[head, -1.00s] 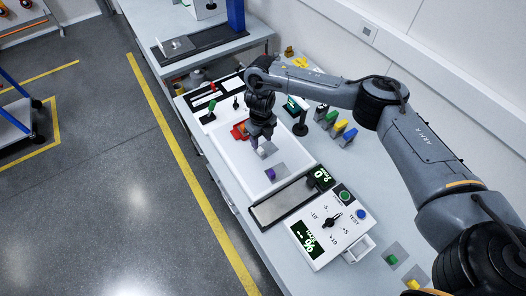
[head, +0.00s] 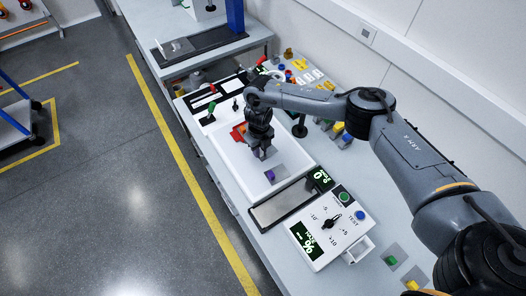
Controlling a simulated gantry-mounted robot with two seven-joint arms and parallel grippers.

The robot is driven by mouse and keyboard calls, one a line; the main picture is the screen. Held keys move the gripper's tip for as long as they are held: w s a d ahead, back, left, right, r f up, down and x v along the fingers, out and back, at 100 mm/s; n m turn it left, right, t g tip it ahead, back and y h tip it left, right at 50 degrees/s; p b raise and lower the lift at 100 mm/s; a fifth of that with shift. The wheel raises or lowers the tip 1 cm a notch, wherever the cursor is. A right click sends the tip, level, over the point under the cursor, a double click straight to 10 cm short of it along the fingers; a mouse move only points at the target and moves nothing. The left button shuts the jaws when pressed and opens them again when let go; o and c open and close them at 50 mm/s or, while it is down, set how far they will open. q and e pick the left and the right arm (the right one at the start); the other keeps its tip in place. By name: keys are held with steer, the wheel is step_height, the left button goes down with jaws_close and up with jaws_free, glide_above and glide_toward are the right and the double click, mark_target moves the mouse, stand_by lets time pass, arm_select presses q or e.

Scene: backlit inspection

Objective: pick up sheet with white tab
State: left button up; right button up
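My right gripper (head: 262,154) points down over the white tray (head: 218,158), just behind a grey sheet (head: 281,172) with a purple tab (head: 270,175). I cannot tell whether its fingers are open or shut, or whether they hold anything. The white tab is not visible; my gripper covers the spot where a small white piece showed earlier. A red piece (head: 238,131) lies in the tray left of my gripper, partly hidden by it. My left gripper is not in view.
A dark-framed light plate (head: 284,203) lies in front of the tray, beside a white control box (head: 332,231) with a dial. A green-handled lever (head: 211,109) stands behind the tray. Several coloured blocks (head: 343,136) stand to the right, partly behind my arm.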

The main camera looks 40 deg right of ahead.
jaws_close()
steer(key=shift+r, duration=0.2)
